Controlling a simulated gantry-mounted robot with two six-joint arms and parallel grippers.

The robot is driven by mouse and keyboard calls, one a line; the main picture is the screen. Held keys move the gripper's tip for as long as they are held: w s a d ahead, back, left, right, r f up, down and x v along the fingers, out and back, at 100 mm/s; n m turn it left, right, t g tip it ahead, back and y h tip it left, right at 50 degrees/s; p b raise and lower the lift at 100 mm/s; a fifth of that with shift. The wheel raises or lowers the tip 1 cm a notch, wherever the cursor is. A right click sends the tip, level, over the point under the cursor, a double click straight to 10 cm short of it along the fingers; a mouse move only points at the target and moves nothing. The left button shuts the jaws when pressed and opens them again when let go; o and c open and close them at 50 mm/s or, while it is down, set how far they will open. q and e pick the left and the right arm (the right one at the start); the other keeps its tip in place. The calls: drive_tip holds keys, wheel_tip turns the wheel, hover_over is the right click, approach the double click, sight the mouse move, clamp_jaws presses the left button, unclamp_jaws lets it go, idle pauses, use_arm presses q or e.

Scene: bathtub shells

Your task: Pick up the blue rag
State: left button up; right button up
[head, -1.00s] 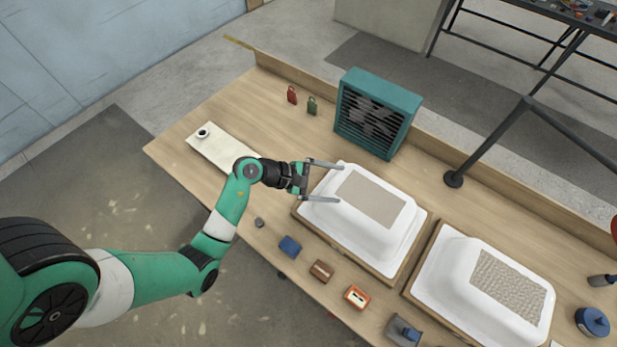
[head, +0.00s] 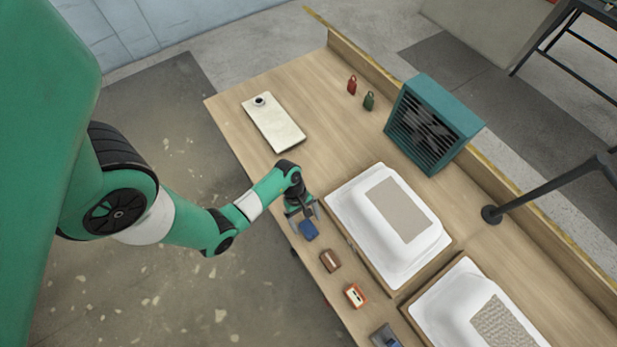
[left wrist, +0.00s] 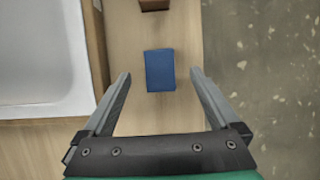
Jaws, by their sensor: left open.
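The blue rag (head: 309,231) lies folded as a small rectangular block on the wooden bench near its front edge. It also shows in the left wrist view (left wrist: 160,70), lying flat between the lines of the two fingers, a little beyond the middle of the gap. My left gripper (head: 306,217) is open, pointing down above the rag and partly covering it in the head view. The left wrist view shows both fingers of the left gripper (left wrist: 160,85) spread wide with nothing held. My right gripper is not in view.
A white tub shell (head: 376,240) on a wooden base stands right of the rag. A brown block (head: 330,260) and an orange-and-white box (head: 355,296) lie farther along the front edge. A teal fan (head: 432,125) stands at the back. The bench edge drops off close by the rag.

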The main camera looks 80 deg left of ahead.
sight(308, 228)
use_arm(q)
drive_tip(key=x, duration=0.1)
drive_tip(key=b+x, duration=0.1)
drive_tip(key=x, duration=0.2)
drive_tip(key=shift+s+a+f+b, duration=0.15)
drive_tip(key=shift+a+f+b, duration=0.1)
drive_tip(key=shift+b, duration=0.1)
drive_tip(key=shift+d+f, duration=0.2)
drive_tip(key=shift+f, duration=0.2)
drive_tip(key=shift+c, duration=0.2)
drive_tip(key=c, duration=1.4)
